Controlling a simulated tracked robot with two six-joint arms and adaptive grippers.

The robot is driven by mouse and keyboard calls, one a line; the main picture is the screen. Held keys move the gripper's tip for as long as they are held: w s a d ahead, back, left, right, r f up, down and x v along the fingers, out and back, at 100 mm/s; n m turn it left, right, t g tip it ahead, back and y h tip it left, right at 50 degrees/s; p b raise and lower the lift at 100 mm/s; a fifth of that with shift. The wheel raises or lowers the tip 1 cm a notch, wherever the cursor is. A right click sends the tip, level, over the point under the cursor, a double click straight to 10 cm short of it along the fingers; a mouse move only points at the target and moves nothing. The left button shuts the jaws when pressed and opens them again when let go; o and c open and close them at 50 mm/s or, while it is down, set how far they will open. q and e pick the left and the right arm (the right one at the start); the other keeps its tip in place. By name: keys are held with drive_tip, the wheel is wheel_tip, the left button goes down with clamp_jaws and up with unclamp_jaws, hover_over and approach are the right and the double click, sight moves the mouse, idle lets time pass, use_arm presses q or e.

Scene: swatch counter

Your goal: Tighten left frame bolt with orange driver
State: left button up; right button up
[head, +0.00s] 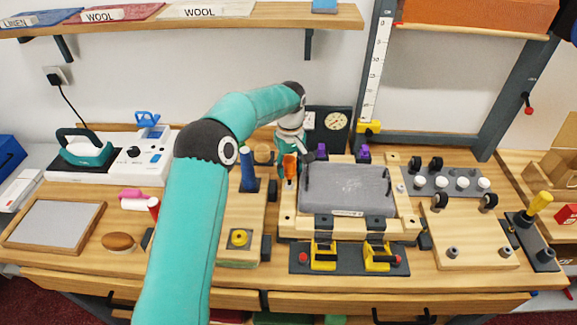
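An orange driver (290,167) stands roughly upright at the left back corner of the wooden frame (287,228). My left gripper (291,157) is over that corner, with its dark fingers around the orange handle; it looks shut on it. The driver's tip and the left frame bolt are too small and covered to make out, so I cannot tell whether they touch. A grey panel (345,186) with dark handles lies in the frame. Two purple knobs, a left one (321,151) and a right one (363,152), show at its back edge. My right gripper is not in view.
A blue-handled tool (247,168) stands left of the frame. Yellow clamps (323,255) sit in front of it. A dial box (333,122) stands behind. A yellow-handled tool (539,203) and a wheeled board (462,235) are at the right.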

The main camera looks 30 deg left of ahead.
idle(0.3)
use_arm(q)
drive_tip(key=n, duration=0.7)
drive_tip(key=shift+w+b, duration=0.15)
drive_tip(key=shift+b, duration=0.2)
drive_tip(key=n, duration=0.4)
drive_tip(key=shift+n, duration=0.4)
drive_tip(key=n, duration=0.3)
drive_tip(key=shift+w, duration=0.1)
drive_tip(key=shift+c, duration=0.4)
